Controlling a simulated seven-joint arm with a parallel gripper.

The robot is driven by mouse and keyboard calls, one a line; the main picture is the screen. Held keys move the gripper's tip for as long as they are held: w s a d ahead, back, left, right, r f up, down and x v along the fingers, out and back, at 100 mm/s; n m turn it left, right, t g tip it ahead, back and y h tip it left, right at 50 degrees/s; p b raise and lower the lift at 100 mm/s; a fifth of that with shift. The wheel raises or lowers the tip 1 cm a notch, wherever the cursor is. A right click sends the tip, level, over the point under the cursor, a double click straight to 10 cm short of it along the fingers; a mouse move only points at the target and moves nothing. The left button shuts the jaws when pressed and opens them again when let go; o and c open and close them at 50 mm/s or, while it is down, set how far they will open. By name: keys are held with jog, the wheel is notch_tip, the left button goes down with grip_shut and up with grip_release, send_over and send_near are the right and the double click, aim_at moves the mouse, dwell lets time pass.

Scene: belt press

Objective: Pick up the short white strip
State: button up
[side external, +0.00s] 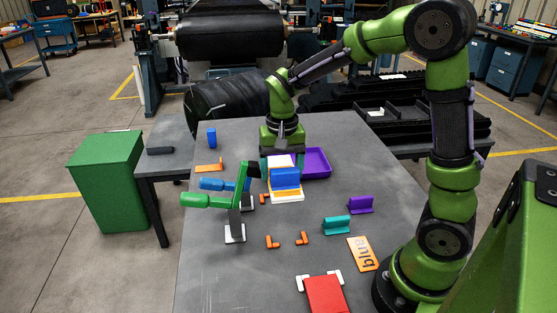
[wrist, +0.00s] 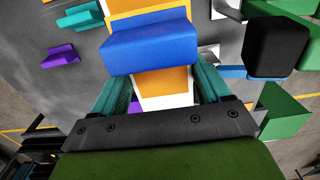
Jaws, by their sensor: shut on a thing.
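My gripper (side external: 281,152) points down at the middle of the table. Its two teal fingers show in the wrist view (wrist: 162,82), set apart on either side of a white piece with an orange middle, which I take for the short white strip (wrist: 165,102). The strip's white face shows between the fingers in the side view (side external: 281,160). A blue block (side external: 286,178) stands right in front of it and hides part of it. The block also covers the strip's far side in the wrist view (wrist: 150,42). I cannot tell whether the strip is lifted.
A white and orange base (side external: 287,197) lies under the blue block. A purple tray (side external: 315,162) is close on the right. Green (side external: 236,205) and blue-handled (side external: 222,184) clamps stand on the left. Teal (side external: 347,225) and purple (side external: 359,204) blocks stand right.

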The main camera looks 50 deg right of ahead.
notch_tip(320, 180, up, 15)
dwell(0.7)
